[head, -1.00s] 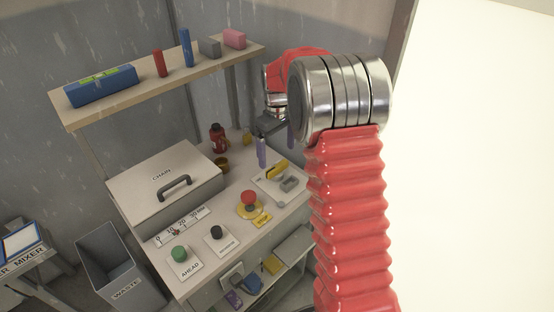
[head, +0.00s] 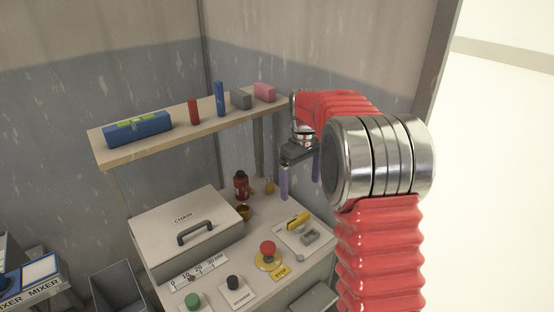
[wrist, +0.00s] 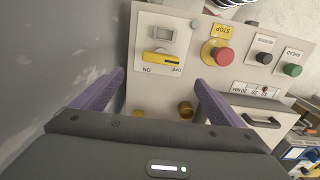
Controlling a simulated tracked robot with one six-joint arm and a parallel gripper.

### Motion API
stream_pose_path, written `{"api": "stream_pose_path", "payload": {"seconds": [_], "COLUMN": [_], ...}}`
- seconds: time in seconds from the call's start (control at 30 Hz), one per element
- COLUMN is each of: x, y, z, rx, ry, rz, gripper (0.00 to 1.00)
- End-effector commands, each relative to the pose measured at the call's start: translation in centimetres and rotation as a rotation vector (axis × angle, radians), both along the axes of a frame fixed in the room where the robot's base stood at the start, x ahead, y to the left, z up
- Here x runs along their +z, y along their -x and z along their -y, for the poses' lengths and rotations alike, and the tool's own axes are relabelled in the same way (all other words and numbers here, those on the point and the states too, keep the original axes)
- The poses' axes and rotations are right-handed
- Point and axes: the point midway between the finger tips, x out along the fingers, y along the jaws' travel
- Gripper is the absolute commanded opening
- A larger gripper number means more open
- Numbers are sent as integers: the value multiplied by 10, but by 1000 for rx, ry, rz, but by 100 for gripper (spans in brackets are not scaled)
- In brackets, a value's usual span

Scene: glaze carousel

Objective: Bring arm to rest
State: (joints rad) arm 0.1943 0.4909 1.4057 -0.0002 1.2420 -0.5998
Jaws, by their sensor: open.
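My gripper (head: 300,178) hangs over the right rear part of the control bench (head: 255,228), its two purple fingers pointing down. In the wrist view the purple fingers (wrist: 160,92) stand wide apart with nothing between them. Beyond them lies the panel with the yellow rotary switch (wrist: 163,59), its handle lying across the plate. The red stop button (wrist: 222,56) on its yellow base is beside it. My red-sleeved arm covers the right side of the bench in the head view.
A shelf (head: 105,158) above the bench holds a blue level (head: 138,128), a red block (head: 194,111), a blue block (head: 219,99) and others. A waste bin (head: 118,285) is at lower left.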

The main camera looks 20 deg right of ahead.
Motion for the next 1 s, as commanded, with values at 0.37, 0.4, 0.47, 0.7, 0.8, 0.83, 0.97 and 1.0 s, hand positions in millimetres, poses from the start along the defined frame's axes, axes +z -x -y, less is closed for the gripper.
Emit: {"api": "stream_pose_path", "payload": {"seconds": [0.37,0.4,0.47,0.7,0.8,0.83,0.97,1.0], "x": [-13,-21,-27,-26,-20,-17,-8,-4], "y": [1,6,14,50,66,71,96,103], "z": [0,-1,-3,-15,-21,-24,-34,-37], "rx": [-111,-133,-165,-265,-297,-307,-347,-358], "ry": [1,-1,-1,0,0,-1,-1,-2], "rz": [8,-1,-8,1,15,20,44,51], "gripper": [92,92,92,92,92,92,92,92]}}
